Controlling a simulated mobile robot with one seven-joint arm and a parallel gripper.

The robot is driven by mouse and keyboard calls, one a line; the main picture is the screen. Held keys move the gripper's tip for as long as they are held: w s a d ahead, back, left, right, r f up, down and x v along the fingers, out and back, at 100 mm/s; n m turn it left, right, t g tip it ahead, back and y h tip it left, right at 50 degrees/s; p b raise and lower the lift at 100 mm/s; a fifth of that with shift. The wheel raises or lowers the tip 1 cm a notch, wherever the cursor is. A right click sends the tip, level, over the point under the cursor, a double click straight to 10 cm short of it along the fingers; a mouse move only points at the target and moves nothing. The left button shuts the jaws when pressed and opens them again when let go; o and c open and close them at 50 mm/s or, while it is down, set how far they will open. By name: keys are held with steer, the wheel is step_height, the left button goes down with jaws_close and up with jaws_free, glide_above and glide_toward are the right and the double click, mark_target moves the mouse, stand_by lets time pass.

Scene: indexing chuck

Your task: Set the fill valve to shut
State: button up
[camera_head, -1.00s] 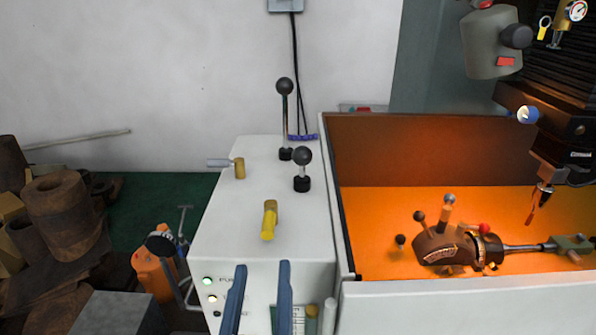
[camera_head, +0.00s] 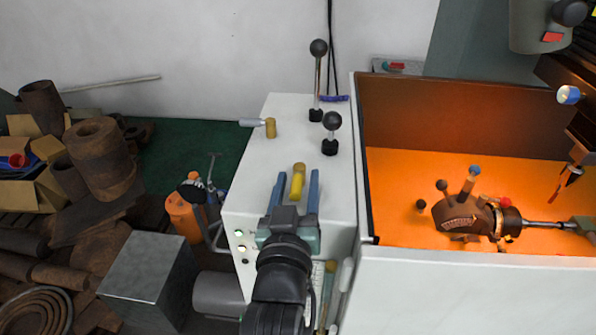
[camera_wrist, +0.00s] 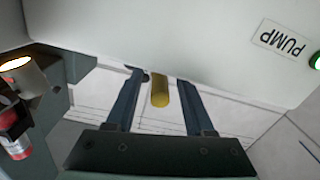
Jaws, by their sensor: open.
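A yellow lever handle (camera_head: 297,184) sits on a brass body on top of the white cabinet (camera_head: 255,190), near its front edge. It points toward the front. My gripper (camera_head: 298,176) is open, with one blue finger on each side of the yellow handle. In the wrist view the handle's round yellow end (camera_wrist: 160,91) shows between the spread fingers (camera_wrist: 162,82), with gaps on both sides. Further back stands a second brass valve (camera_head: 270,128) with a grey lever (camera_head: 252,122) pointing left. No label shows which one is the fill valve.
Two black-knobbed levers (camera_head: 318,48) (camera_head: 332,121) rise behind and right of the yellow handle. The orange-lit machine tray (camera_head: 400,165) with the indexing chuck (camera_head: 470,214) is to the right. A PUMP label (camera_wrist: 283,39) is on the cabinet front. Rusty stock (camera_head: 98,150) lies left.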

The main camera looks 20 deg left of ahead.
steer(key=shift+w+a, duration=0.2)
steer(key=shift+w, duration=0.35)
jaws_close()
stand_by(1.1)
